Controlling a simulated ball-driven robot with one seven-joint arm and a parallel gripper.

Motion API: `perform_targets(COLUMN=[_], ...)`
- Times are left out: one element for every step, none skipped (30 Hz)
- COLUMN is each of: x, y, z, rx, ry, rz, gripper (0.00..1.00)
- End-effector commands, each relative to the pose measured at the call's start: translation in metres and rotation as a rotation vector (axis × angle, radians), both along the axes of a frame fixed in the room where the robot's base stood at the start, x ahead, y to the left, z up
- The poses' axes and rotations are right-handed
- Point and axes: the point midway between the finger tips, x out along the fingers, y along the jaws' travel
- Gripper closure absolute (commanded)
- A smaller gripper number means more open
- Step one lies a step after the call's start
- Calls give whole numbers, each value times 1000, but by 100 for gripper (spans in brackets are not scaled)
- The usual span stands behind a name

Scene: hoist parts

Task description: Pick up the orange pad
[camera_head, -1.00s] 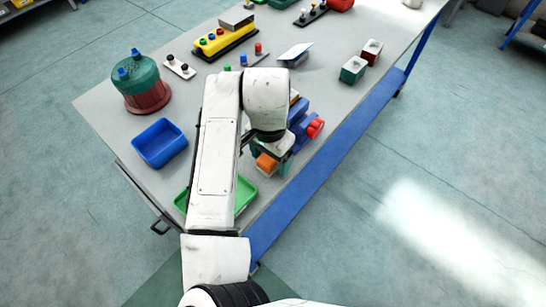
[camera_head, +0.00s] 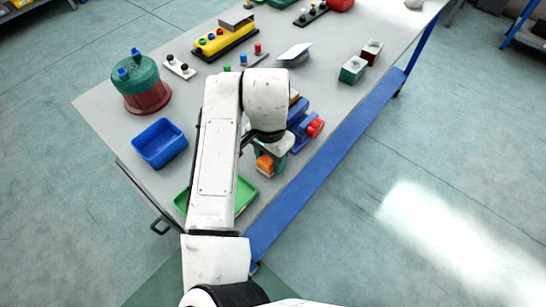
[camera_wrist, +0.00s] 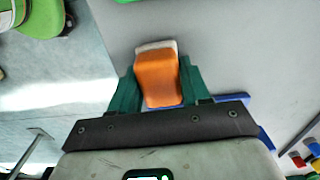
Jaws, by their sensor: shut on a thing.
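The orange pad (camera_wrist: 157,77) sits between the two green fingers of my gripper (camera_wrist: 156,84) in the wrist view, with a pale strip along its far end. The fingers are shut on its two sides. In the head view the orange pad (camera_head: 265,164) shows below my white wrist, near the right edge of the table, with my gripper (camera_head: 268,166) around it. The arm hides part of the gripper there. I cannot tell whether the pad touches the tabletop.
A blue device with a red knob (camera_head: 315,128) stands close to the right of my wrist. A green tray (camera_head: 245,193) lies partly under my arm, and a blue bin (camera_head: 160,144) is to the left. Bare tabletop (camera_head: 335,92) shows farther back.

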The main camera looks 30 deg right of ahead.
Motion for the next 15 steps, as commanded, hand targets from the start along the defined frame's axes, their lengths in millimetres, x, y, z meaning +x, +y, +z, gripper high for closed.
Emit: perform_targets(x=[0,0,0,0,0,0,0,0,0,1,1,1,1,-3,-10], y=[0,0,0,0,0,0,0,0,0,0,0,0,0,-3,-6], z=[0,0,1,1,2,4,6,8,11,14,18,24,30,36,44], rx=[0,0,0,0,0,0,0,-1,0,0,0,-1,-1,-2,-2], ry=[0,0,0,0,0,0,-1,-1,-2,-2,-3,-4,-4,-4,-4], rz=[0,0,0,0,0,0,0,0,0,0,0,-1,-2,-5,-5], gripper=[84,84,84,84,84,84,84,84,84,84,84,84,84,84,84])
